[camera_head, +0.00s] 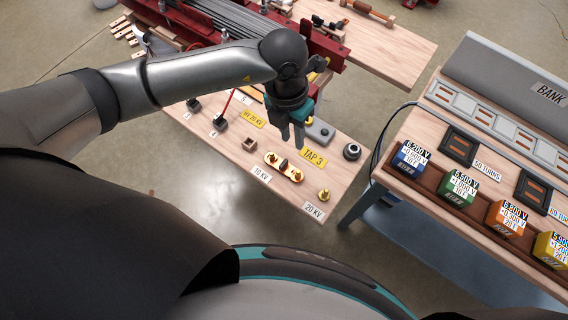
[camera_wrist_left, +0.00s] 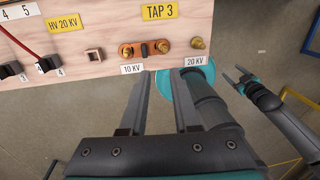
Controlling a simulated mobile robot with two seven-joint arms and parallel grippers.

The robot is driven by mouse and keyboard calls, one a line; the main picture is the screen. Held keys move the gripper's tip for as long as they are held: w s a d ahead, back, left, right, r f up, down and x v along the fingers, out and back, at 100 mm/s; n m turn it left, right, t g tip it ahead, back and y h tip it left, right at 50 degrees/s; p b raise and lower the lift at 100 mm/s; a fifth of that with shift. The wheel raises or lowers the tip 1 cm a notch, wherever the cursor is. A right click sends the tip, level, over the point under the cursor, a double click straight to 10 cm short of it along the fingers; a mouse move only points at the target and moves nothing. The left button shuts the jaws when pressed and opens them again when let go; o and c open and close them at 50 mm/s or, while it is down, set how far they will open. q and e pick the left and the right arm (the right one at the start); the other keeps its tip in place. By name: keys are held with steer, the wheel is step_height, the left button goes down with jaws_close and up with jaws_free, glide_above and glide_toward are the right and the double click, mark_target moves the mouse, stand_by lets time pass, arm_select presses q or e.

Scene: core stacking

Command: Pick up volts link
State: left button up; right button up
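The volts link appears to be the copper-orange bar (camera_head: 284,167) lying across the terminals by the 10 KV label. It also shows in the left wrist view (camera_wrist_left: 134,50), beneath the TAP 3 label. A separate brass post (camera_head: 323,195) stands by the 20 KV label. My left gripper (camera_head: 292,138) hangs above the board near the bar and is apart from it. In the left wrist view its two fingers (camera_wrist_left: 163,100) are spread with nothing between them. My right gripper (camera_wrist_left: 236,76) shows only at the right of that view, its fingers apart and empty.
A small wooden square socket (camera_head: 250,144) and black plugs with a red lead (camera_head: 220,122) sit left of the bar. A dark round knob (camera_head: 351,152) is to the right. A bench with coloured blocks (camera_head: 458,187) stands at the right, across a gap.

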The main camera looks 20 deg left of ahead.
arm_select(q)
steer(key=a+y, duration=0.1)
steer(key=a, duration=0.1)
steer(key=b, duration=0.2)
glide_above(284, 162)
step_height(284, 162, down, 10)
steer(key=shift+w+a+r, duration=0.1)
step_height(284, 162, down, 5)
steer(key=shift+f+b, duration=0.2)
steer(key=shift+b, duration=0.5)
steer(key=shift+c, duration=0.2)
jaws_close()
